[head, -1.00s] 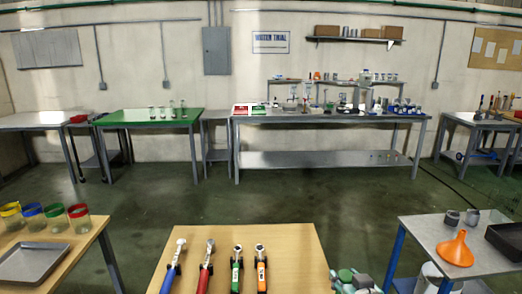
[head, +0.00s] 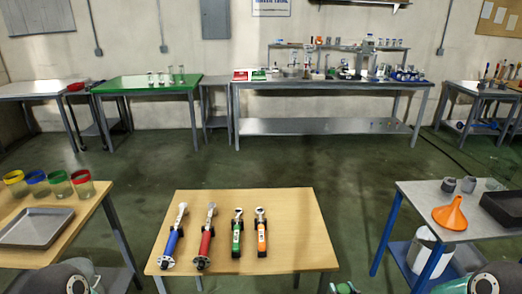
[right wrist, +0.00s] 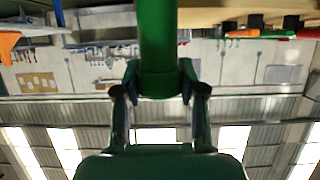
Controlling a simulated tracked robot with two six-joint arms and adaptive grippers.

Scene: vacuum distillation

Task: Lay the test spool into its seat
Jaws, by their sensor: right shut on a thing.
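My right gripper (right wrist: 158,88) is shut on a green cylinder (right wrist: 158,35) in the right wrist view. The cylinder stands between the two fingers and runs out of the top of the picture. It may be the test spool, but I cannot tell for sure. In the head view only a small green bit of my right gripper (head: 344,288) shows at the bottom edge, beyond the front of the wooden table. My left gripper is not in view. I cannot make out the seat for the spool in either view.
A wooden table (head: 285,205) ahead holds several wrenches with blue, red, green and orange handles. At right is a grey table with an orange funnel (head: 450,213) and a black tray (head: 505,209). At left are jars and a grey tray (head: 37,210). Open floor lies beyond.

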